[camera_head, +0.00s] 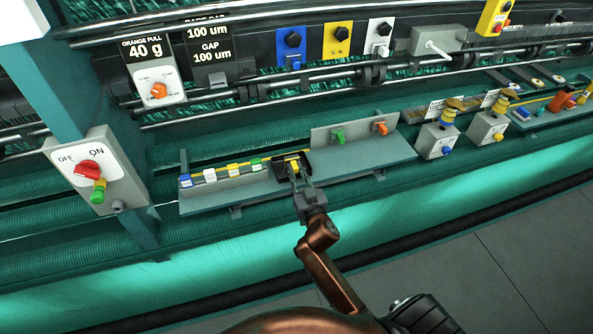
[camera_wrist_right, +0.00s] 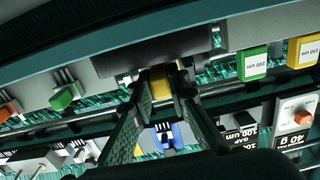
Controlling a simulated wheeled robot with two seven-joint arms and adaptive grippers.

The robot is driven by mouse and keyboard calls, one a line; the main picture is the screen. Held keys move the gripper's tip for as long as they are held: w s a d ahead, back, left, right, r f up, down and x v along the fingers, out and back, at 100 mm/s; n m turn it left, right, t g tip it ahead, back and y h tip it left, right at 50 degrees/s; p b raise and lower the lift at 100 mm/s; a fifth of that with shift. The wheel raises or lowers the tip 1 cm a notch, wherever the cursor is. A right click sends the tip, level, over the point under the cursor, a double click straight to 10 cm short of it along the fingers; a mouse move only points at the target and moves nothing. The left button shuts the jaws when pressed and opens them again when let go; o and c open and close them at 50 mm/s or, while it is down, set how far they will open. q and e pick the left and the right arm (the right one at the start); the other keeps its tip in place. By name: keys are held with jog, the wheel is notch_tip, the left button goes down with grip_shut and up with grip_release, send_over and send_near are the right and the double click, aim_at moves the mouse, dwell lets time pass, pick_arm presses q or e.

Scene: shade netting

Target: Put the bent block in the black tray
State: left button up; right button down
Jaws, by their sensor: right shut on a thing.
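The black tray (camera_head: 281,168) is a small dark holder on the grey shelf, just right of a row of coloured tabs. My right gripper (camera_head: 294,172) is at the tray. It is shut on a small yellow block, which I take to be the bent block (camera_head: 293,163). The block is at the tray; I cannot tell whether it rests on the bottom. In the right wrist view the yellow block (camera_wrist_right: 158,84) sits between the fingertips, against the dark tray (camera_wrist_right: 180,50). The fingers hide much of the block, so its bend does not show clearly. My left gripper is not in view.
The grey shelf (camera_head: 350,168) has a back plate with green (camera_head: 338,136) and orange (camera_head: 380,128) clips at right. Coloured tabs (camera_head: 233,170) stand left of the tray. A red ON/OFF knob (camera_head: 87,170) is at far left; grey boxes (camera_head: 436,140) stand right.

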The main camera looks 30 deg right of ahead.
jog(key=c, duration=1.8)
grip_release()
jog(key=shift+f, duration=0.1)
jog(key=shift+c, duration=0.2)
jog(key=shift+r, duration=0.25)
jog(key=b+v, duration=0.1)
jog(key=v, duration=1.1)
jog(key=shift+b, duration=0.3)
